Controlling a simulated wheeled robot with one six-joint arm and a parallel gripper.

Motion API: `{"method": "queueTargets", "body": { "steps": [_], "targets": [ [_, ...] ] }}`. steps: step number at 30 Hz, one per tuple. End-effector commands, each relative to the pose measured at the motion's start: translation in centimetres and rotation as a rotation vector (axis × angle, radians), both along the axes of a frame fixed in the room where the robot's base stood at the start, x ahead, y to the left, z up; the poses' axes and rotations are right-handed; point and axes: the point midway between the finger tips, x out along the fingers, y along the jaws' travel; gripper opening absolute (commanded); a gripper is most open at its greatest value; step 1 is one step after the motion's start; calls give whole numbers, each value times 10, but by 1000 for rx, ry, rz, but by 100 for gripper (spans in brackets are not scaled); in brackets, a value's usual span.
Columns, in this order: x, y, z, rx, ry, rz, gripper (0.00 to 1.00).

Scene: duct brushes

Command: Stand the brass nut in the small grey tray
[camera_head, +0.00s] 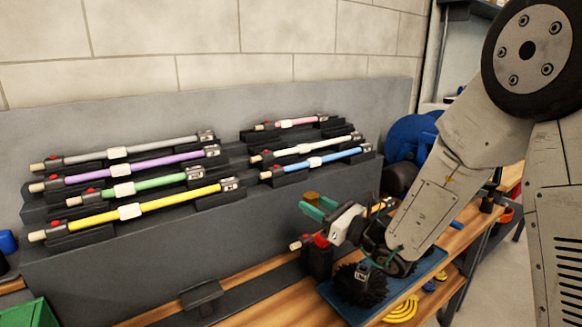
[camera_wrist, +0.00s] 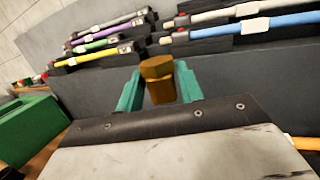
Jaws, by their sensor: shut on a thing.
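The brass nut (camera_wrist: 158,80) is a hexagonal, brass-brown piece with a wider head above a narrower lower part. My gripper (camera_wrist: 159,88) has its teal fingers shut on it, one on each side. In the head view the nut (camera_head: 312,196) shows small between the fingertips of my gripper (camera_head: 316,208), held in the air in front of the grey rack panel. No small grey tray can be made out for certain. A small dark grey piece (camera_head: 201,293) lies at the bench's front left, and I cannot tell whether it is the tray.
Coloured rods, including a yellow one (camera_head: 140,209), lie in black holders on the grey rack. A blue tray (camera_head: 432,268) with a black round brush (camera_head: 360,287) is below my arm. Yellow rings (camera_head: 402,309) lie beside it. A green bin (camera_head: 30,314) is at lower left.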

Motion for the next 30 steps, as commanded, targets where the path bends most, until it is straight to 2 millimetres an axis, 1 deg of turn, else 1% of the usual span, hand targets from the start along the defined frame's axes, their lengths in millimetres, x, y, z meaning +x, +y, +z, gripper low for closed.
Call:
{"method": "queueTargets", "body": {
  "steps": [1, 2, 3, 5, 6, 9, 12, 13, 16, 19, 30],
  "targets": [
    [11, -21, -10, 0, 6, -72, 2],
    [17, -34, -14, -1, 5, -117, 2],
    [24, -52, -22, 0, 7, -177, 2],
    [34, -80, -34, 0, 7, -266, 2],
    [39, -98, -42, -1, 8, -322, 2],
    [48, -141, -61, -1, 7, -439, 2],
    [51, -173, -76, 0, 6, -518, 2],
    [51, -180, -80, -1, 5, -534, 2],
    [51, -196, -88, -1, 1, -563, 2],
    [50, -203, -90, -1, 0, -573, 2],
    [50, -203, -90, 0, 0, -573, 2]
  ]
}}
